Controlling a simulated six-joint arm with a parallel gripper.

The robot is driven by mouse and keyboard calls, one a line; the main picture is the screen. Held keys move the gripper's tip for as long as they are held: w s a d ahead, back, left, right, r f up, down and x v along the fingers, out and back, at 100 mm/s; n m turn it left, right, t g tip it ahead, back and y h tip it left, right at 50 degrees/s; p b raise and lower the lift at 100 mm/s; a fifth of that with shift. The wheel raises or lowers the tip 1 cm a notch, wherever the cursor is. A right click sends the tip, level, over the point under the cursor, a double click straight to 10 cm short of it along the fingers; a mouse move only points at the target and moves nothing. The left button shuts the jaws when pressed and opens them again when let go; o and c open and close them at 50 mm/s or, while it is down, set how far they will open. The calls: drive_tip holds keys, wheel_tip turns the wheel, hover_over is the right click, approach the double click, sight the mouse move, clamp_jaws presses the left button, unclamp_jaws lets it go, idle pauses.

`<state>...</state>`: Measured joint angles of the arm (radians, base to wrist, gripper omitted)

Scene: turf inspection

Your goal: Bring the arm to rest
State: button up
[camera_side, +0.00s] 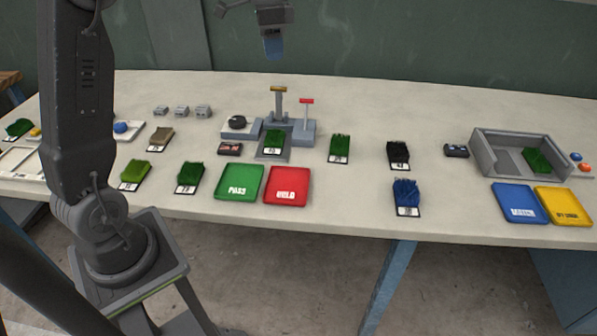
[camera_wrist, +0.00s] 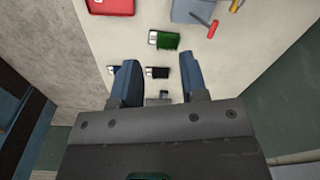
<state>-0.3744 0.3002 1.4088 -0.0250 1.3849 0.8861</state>
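My gripper (camera_side: 274,48) hangs high above the back of the table in the side view, well clear of everything on it. Its blue fingers also show in the wrist view (camera_wrist: 158,60), spread apart with nothing between them. Below them, the wrist view looks down at a green turf sample (camera_wrist: 167,40), a black turf sample (camera_wrist: 157,72) and a blue turf sample (camera_wrist: 115,69). In the side view the black sample (camera_side: 398,153) and blue sample (camera_side: 407,192) lie on the right half of the table.
A grey stand with a yellow-topped post (camera_side: 279,100) and a red-topped post (camera_side: 306,112) holds a green sample. The green PASS tray (camera_side: 240,183), red tray (camera_side: 287,186), blue tray (camera_side: 519,203) and yellow tray (camera_side: 563,206) line the front. A grey open box (camera_side: 490,155) stands right.

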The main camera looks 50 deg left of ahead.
drive_tip(key=s+d+f+n+t, duration=0.2)
drive_tip(key=s+d+n, duration=0.1)
drive_tip(key=s+d, duration=0.5)
drive_tip(key=s+d+f+n+t, duration=0.2)
drive_tip(key=s+d, duration=0.6)
drive_tip(key=s, duration=0.7)
drive_tip(key=shift+s+d+n+t, duration=0.3)
drive_tip(key=shift+n+t, duration=0.1)
drive_tip(key=shift+t, duration=0.1)
